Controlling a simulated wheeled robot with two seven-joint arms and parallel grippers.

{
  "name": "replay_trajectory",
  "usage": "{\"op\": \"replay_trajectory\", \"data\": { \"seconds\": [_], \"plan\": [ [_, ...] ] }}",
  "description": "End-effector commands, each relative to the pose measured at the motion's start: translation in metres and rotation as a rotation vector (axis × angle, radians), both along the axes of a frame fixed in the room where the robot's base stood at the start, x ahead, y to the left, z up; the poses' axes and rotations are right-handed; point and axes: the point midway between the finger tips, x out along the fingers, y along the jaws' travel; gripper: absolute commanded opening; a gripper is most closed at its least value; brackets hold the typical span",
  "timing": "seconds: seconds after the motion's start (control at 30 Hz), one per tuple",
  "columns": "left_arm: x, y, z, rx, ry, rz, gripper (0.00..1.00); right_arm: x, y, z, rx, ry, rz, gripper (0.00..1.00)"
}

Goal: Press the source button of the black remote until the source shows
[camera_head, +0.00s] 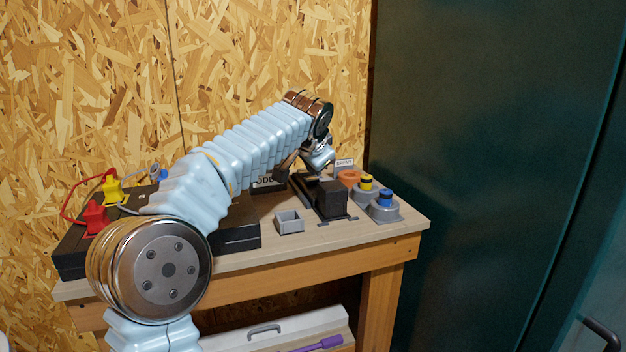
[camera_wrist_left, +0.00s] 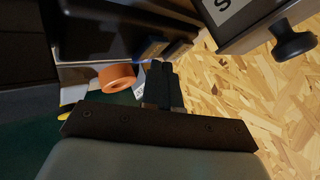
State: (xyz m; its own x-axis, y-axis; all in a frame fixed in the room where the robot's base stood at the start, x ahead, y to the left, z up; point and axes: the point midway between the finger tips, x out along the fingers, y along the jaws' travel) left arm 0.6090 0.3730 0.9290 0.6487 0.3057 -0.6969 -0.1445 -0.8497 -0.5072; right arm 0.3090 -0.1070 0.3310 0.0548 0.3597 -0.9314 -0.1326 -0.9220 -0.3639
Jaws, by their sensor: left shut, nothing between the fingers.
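A black upright block (camera_head: 332,199) on a dark stand is on the right half of the bench; I cannot tell for sure whether it is the black remote. My left gripper (camera_head: 287,163) is above the bench behind it, partly hidden by its own wrist. In the left wrist view the gripper (camera_wrist_left: 160,68) is shut and empty. Its fingertips are close to a dark body (camera_wrist_left: 115,32) with small tan-marked parts (camera_wrist_left: 156,48); contact cannot be told. A black box with a partly hidden label (camera_head: 265,183) stands behind. No source button or source reading is legible. My right gripper is not in view.
An orange ring (camera_head: 348,178), grey pots with yellow and blue tops (camera_head: 384,208), and a small sign (camera_head: 344,163) stand at right. A grey open box (camera_head: 289,222) is in front. Red and yellow clips (camera_head: 96,217) are at left. The chipboard wall (camera_head: 270,60) is close behind.

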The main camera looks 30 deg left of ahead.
Motion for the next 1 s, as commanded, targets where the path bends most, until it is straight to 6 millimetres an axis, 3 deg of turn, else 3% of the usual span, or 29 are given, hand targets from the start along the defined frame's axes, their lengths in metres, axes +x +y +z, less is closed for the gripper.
{"op": "replay_trajectory", "data": {
  "seconds": [1.0],
  "plan": [
    [0.0000,-0.0001,-0.0092,0.000,0.000,0.000,0.00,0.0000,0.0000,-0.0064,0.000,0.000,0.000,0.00]
  ]
}}
